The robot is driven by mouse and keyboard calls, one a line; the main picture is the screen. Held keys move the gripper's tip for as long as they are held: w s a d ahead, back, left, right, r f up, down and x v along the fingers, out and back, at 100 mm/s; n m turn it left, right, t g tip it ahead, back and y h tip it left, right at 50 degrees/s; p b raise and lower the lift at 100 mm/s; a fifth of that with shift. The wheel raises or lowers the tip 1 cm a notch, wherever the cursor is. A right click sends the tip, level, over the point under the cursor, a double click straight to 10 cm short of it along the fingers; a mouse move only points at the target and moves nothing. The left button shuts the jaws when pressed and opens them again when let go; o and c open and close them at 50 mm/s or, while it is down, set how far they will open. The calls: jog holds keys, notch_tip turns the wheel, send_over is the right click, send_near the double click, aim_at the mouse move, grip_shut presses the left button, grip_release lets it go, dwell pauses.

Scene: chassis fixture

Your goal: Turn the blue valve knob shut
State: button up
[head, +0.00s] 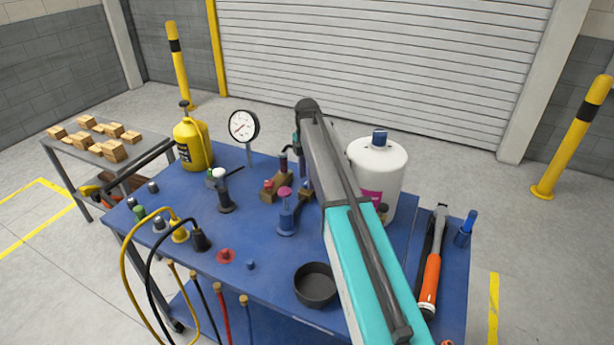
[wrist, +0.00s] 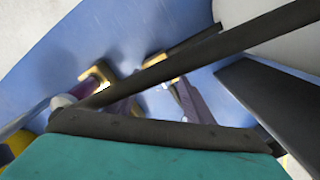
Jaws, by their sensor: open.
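A blue knob (head: 380,136) sits on top of a white tank (head: 377,170) with a pink label, right of my arm. Its valve setting cannot be read. My gripper (head: 297,178) hangs above the blue bench at the far end of my arm, left of the tank and apart from the blue knob. It is open, with nothing visibly held; my arm hides much of it. In the wrist view the tank (wrist: 285,42) fills the upper right, and the blue knob is not visible there.
A blue post with a pink top (head: 286,212) and a brass fitting with red knobs (head: 280,186) stand close to my gripper. A gauge (head: 243,126), yellow can (head: 193,145) and black bowl (head: 315,285) share the bench (head: 170,240). An orange-handled tool (head: 431,275) lies right.

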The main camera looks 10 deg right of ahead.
jog(key=shift+f, duration=0.4)
jog(key=shift+a, duration=0.1)
jog(key=c, duration=1)
jog(key=shift+c, duration=0.2)
